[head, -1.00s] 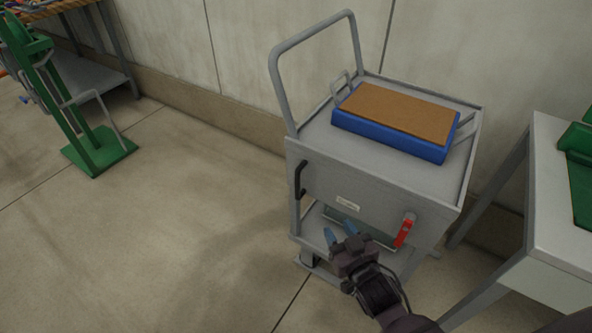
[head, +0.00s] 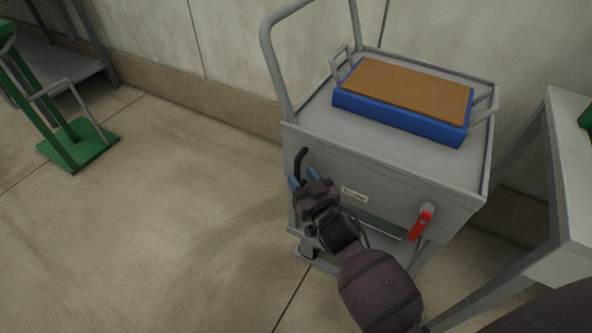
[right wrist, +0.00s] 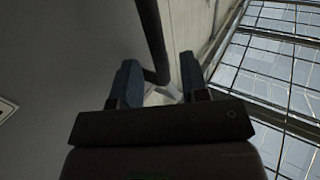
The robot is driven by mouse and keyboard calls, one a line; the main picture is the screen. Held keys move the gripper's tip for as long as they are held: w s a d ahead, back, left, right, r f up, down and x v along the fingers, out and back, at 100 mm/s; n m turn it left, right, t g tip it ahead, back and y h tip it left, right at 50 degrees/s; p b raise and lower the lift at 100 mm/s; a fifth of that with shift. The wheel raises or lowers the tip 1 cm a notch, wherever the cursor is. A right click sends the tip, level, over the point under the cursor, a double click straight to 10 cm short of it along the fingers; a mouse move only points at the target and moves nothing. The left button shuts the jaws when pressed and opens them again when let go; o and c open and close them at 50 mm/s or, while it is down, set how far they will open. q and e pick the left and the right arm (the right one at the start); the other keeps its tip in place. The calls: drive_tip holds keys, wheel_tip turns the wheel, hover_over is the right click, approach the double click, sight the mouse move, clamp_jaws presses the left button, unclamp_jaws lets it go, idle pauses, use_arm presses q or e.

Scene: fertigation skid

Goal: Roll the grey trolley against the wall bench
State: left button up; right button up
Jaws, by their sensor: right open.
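The grey trolley (head: 385,173) stands near the wall in the head view, with a tall looped push handle (head: 276,75) at its left end. A black grab handle (head: 300,162) is on its front panel at the left, and a red lever (head: 421,222) at the right. My right gripper (head: 303,179) is open at the lower part of the black handle. In the right wrist view the black handle (right wrist: 153,45) runs down between the two blue fingertips (right wrist: 160,80), which are not closed on it. The left gripper is not in view. The wall bench (head: 50,62) shows only partly at the upper left.
A blue box (head: 395,118) with a brown top lies on the trolley. A green stand (head: 75,143) is on the floor at the left. A white-topped table (head: 575,160) stands close at the trolley's right. The floor (head: 170,220) left of the trolley is clear.

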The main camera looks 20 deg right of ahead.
sight(299, 173)
drive_tip(key=shift+w+a, duration=0.1)
drive_tip(key=shift+w, duration=1.4)
clamp_jaws()
